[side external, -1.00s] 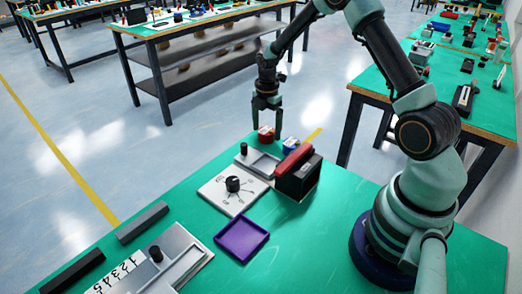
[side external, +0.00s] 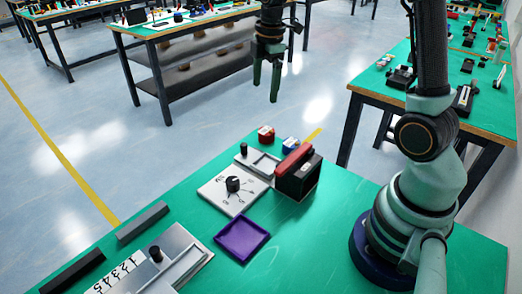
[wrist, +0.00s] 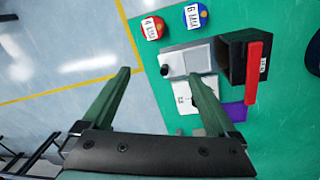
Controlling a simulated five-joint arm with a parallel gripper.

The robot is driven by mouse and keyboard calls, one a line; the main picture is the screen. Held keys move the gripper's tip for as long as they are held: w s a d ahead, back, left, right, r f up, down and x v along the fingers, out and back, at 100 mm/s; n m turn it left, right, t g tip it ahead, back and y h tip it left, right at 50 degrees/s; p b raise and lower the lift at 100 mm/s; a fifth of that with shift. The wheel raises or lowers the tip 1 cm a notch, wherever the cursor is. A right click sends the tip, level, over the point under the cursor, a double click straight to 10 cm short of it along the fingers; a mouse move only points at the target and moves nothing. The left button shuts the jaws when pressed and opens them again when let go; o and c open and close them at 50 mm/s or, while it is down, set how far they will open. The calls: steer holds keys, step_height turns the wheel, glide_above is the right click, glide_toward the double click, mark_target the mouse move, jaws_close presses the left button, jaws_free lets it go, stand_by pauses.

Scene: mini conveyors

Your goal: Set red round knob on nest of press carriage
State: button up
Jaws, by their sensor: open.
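The red round knob (side external: 266,133), with a white label on top, stands on the green table near its far edge; it also shows in the wrist view (wrist: 152,27). The press has a grey carriage plate (side external: 263,164) with a shallow recess and a black knob at one corner; it shows in the wrist view (wrist: 187,60). A black block with a red bar (side external: 297,172) stands beside it. My gripper (side external: 266,94) is open and empty, high above the red knob; its two fingers also show in the wrist view (wrist: 160,76). Nothing lies between them.
A blue round knob (side external: 290,144) stands right of the red one. A white dial plate (side external: 233,189), a purple tray (side external: 241,240) and a grey slide fixture (side external: 185,262) lie nearer. Bare green table (side external: 325,235) lies in front of my base.

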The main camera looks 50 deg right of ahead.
steer(key=s+a+r+m+t, duration=0.4)
steer(key=s+a+r+m, duration=0.2)
steer(key=s+a+m, duration=0.3)
steer(key=s+m, duration=0.4)
steer(key=shift+s+a+r, duration=0.15)
steer(key=shift+a+r, duration=0.05)
steer(key=shift+a, duration=0.2)
steer(key=shift+o, duration=0.5)
steer(key=shift+s+a+f+m, duration=0.1)
steer(key=shift+s+m, duration=0.1)
steer(key=shift+m, duration=0.2)
steer(key=m+g, duration=0.5)
steer(key=m, duration=1.3)
glide_above(267, 130)
step_height(267, 130, down, 12)
steer(key=f, duration=0.5)
steer(key=shift+s+f, duration=0.2)
steer(key=shift+f, duration=0.15)
steer(key=shift+w+f, duration=0.2)
steer(key=shift+f, duration=2.55)
